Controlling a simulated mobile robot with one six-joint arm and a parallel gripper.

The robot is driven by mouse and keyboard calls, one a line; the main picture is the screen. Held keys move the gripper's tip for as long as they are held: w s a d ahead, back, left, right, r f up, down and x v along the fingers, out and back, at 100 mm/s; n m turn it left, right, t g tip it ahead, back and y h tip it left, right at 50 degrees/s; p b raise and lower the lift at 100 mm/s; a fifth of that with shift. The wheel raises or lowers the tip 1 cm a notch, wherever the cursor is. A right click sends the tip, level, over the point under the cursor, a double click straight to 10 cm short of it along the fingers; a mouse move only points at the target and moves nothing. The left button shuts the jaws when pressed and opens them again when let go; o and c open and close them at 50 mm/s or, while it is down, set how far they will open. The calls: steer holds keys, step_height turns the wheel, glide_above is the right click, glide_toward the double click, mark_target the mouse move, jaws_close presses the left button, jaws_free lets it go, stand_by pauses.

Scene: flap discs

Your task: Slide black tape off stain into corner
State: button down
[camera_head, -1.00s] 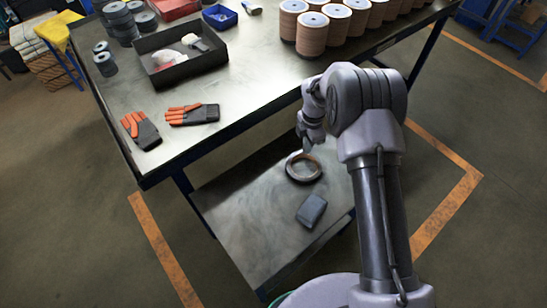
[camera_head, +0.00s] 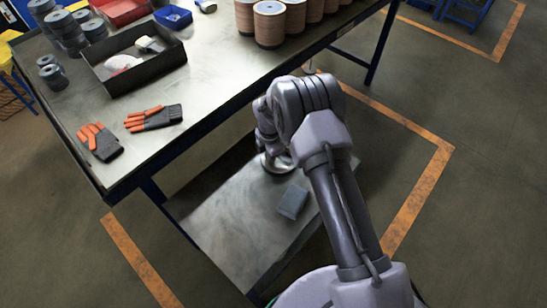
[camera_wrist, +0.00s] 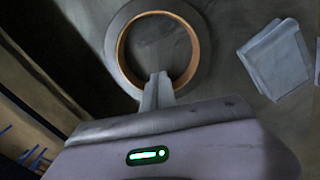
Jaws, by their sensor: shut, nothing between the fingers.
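The black tape is a ring-shaped roll with a tan inner core, lying flat on the lower metal shelf (camera_head: 235,232). It fills the top middle of the wrist view (camera_wrist: 205,48), and my arm partly covers it in the head view (camera_head: 283,166). My gripper (camera_wrist: 160,77) is shut and empty, its fingertips over the roll's near edge and reaching into its opening. I cannot tell whether they touch the roll. Faint dark smudging shows on the shelf inside the ring, but I cannot make out a clear stain.
A folded grey-blue cloth (camera_head: 293,202) lies on the shelf near the roll, at the right in the wrist view (camera_wrist: 275,60). The workbench (camera_head: 215,75) overhangs the shelf's back. It bears gloves (camera_head: 154,118), a dark tray (camera_head: 160,78) and several disc stacks. The shelf's front left is bare.

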mark_target(200, 199)
steer(key=s+a, duration=0.5)
steer(key=a, duration=0.2)
steer(key=s+a, duration=0.5)
steer(key=a, duration=0.3)
steer(key=s+a, duration=0.5)
steer(key=a, duration=0.2)
steer(key=shift+s+a, duration=0.2)
steer(key=shift+a, duration=0.05)
